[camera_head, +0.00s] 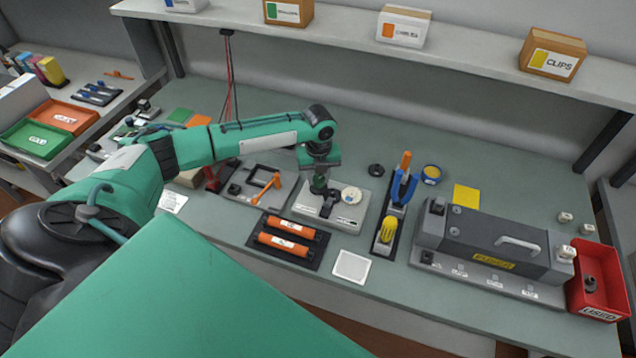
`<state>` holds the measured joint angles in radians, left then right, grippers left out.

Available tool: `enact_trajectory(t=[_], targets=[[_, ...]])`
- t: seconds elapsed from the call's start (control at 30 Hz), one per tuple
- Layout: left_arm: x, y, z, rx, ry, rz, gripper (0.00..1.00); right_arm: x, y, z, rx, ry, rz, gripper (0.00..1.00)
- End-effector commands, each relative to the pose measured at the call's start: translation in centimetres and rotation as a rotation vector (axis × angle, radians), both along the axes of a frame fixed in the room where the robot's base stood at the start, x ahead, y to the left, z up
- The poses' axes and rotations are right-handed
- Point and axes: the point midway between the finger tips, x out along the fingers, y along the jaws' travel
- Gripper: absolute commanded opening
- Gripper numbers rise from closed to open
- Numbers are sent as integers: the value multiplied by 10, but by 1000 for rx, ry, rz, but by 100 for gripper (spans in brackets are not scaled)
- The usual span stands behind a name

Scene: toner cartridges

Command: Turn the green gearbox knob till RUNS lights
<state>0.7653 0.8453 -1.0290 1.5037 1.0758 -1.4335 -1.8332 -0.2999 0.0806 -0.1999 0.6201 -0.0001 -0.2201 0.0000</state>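The gearbox (342,217) is a pale grey unit in the middle of the bench, with a round whitish disc (351,195) on its top. My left arm reaches in from the left, and my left gripper (319,187) points down over the gearbox's left part. A dark green piece, seemingly the knob, shows right at the fingertips. The fingers hide most of it, and I cannot tell whether they are closed on it. The small lettering on the gearbox front is too small to read, and no lit lamp can be made out. My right gripper is not in view.
Left of the gearbox stands a grey fixture with an orange handle (266,187). In front lie orange cartridges on a dark tray (306,255) and a white pad (351,266). To the right are a tool holder (388,245), the grey fuser (492,245) and a red USED bin (600,312).

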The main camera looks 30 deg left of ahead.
Motion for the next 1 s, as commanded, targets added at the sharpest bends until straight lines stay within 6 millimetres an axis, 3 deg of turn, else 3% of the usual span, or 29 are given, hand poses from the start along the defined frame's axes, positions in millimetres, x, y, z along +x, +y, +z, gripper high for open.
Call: enact_trajectory(t=[0.23,0.6,1.0], targets=[[0,0,1,0,0,-53,18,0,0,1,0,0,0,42],[0,0,0,0,2,-472,18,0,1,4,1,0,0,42],[0,0,0,0,0,-729,18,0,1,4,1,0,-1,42]])
